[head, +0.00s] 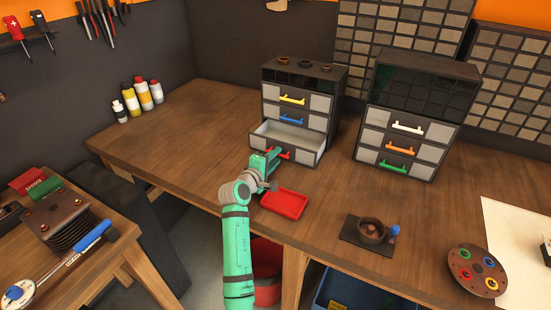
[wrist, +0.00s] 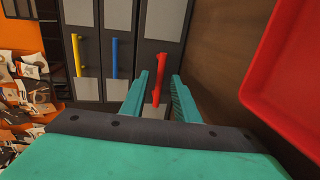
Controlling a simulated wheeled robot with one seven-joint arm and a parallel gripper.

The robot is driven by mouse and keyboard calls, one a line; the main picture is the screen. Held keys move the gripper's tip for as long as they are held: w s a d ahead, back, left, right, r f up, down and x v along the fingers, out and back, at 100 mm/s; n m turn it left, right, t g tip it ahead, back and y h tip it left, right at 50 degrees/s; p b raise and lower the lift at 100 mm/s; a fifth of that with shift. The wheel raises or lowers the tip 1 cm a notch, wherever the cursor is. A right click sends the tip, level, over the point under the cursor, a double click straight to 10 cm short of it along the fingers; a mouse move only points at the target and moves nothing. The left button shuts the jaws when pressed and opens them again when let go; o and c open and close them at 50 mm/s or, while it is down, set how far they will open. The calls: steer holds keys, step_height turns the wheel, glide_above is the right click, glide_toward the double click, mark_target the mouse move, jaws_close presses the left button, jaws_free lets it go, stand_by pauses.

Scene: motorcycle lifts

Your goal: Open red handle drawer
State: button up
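The red handle (head: 284,154) is on the bottom drawer (head: 292,137) of the left cabinet, under the yellow and blue handles. That drawer stands pulled out, with its pale inside showing. My gripper (head: 272,160) is at the drawer front by the red handle and partly covers it. In the wrist view my gripper (wrist: 160,92) is open, with one teal finger on each side of the red handle (wrist: 158,78). Gaps show between the handle and both fingers.
A red tray (head: 284,203) lies on the bench just below the drawer and shows at the right of the wrist view (wrist: 295,70). A second cabinet (head: 412,120) stands to the right. A dark block with a ring (head: 371,233) lies on the bench front.

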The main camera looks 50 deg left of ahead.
steer(key=shift+s, duration=0.1)
steer(key=v, duration=1)
steer(key=shift+s+d, duration=0.2)
steer(key=shift+s, duration=0.05)
